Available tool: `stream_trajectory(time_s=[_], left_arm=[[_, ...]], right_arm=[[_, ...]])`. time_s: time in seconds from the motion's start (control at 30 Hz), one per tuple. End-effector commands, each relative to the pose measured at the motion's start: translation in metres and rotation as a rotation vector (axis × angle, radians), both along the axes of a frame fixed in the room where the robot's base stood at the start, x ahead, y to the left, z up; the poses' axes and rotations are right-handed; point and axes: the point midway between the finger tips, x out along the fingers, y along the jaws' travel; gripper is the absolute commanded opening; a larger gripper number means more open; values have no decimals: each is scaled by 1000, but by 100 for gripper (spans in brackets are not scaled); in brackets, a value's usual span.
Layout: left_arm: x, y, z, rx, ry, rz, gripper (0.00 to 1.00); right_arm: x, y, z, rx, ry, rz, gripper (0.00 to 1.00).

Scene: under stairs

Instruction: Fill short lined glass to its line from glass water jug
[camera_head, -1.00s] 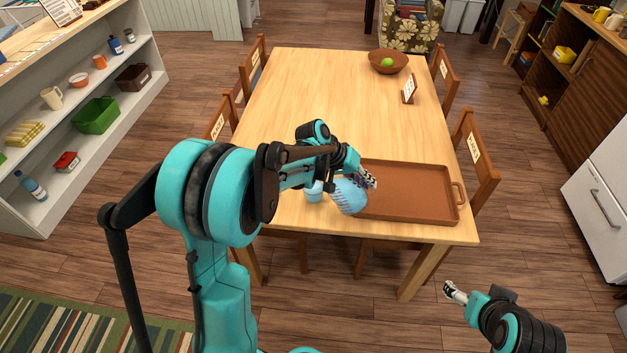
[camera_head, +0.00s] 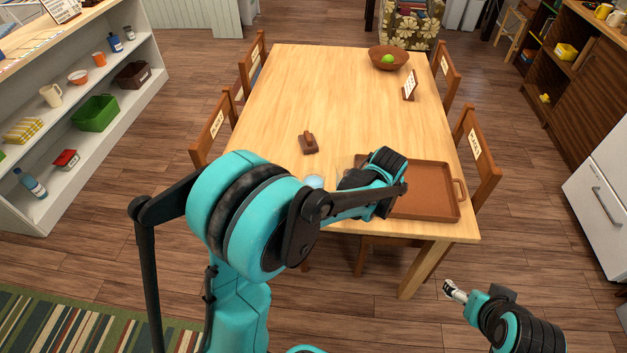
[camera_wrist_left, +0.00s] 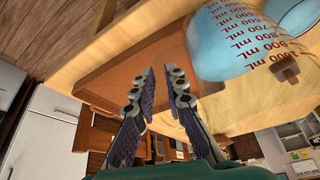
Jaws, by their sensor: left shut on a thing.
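The glass water jug shows in the left wrist view (camera_wrist_left: 235,40), pale blue with red mL marks, right of my fingers. In the head view, my wrist hides most of it at the tray's left end. A smaller pale blue glass (camera_head: 314,182) stands on the table just left of my left wrist; its line is too small to make out. A pale blue round form (camera_wrist_left: 295,14) beside the jug may be this glass. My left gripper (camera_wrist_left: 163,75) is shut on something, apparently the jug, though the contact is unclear. My right gripper (camera_head: 453,291) is low, off the table's front right.
A brown tray (camera_head: 435,205) lies at the table's front right. A small brown block-shaped object (camera_head: 309,145) sits behind the glass. A bowl (camera_head: 389,57) with green fruit and a sign (camera_head: 410,85) stand farther back. Chairs flank the table (camera_head: 330,90); its middle is clear.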

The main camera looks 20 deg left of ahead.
Motion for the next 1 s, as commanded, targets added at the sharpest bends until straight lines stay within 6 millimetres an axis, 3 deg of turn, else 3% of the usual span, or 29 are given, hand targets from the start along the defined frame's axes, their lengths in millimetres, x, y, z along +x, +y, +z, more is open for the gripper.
stream_trajectory(time_s=[0.57,1.0], left_arm=[[1,3,44,-3,0,3,0],[1,3,44,-3,1,3,0]], right_arm=[[1,0,35,0,-1,0,76],[1,0,34,0,-1,0,76]])
